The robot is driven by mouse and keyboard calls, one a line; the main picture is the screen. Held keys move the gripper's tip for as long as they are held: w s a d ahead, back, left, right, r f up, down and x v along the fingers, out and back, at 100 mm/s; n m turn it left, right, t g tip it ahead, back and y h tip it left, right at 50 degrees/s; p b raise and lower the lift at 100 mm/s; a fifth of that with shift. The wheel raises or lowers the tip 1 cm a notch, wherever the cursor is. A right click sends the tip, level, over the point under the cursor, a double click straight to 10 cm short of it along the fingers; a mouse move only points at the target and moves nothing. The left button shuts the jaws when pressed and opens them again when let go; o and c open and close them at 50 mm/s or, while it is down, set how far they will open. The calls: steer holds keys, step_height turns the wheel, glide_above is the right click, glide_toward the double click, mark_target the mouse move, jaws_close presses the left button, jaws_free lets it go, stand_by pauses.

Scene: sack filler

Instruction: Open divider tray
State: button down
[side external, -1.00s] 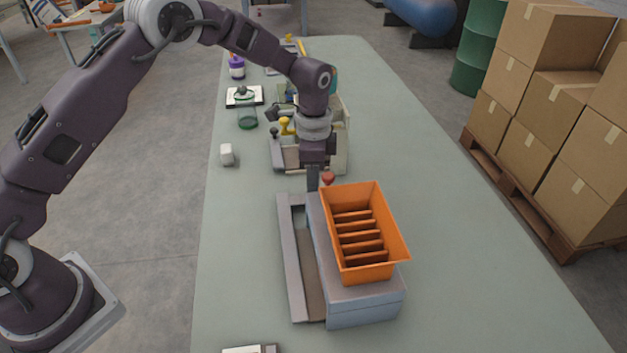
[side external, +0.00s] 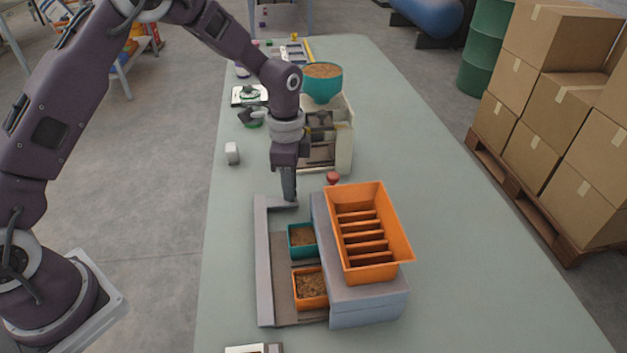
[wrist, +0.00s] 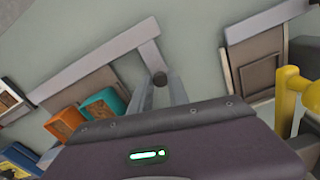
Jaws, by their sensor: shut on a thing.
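The divider tray (side external: 264,262) is a grey drawer slid out on the left of a grey-blue housing (side external: 368,312) in the side view. A teal bin (side external: 302,241) and an orange bin (side external: 310,290), both with brown grainy fill, sit in it. My gripper (side external: 289,195) points down at the tray's far end wall. The tray wall (wrist: 100,72) also shows there.
An orange hopper (side external: 400,240) with several slats stands on the housing. A red knob (side external: 333,178) sits behind it. A cream machine (side external: 343,140) with a teal bowl (side external: 321,82) stands farther back. The bench right of the housing is clear.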

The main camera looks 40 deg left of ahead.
mark_target(268, 202)
steer(key=s+a, duration=0.3)
steer(key=shift+s+a, duration=0.25)
steer(key=shift+a, duration=0.1)
steer(key=c, duration=1.3)
jaws_free()
steer(key=shift+o, duration=0.2)
step_height(268, 202, up, 7)
steer(key=shift+r, duration=0.2)
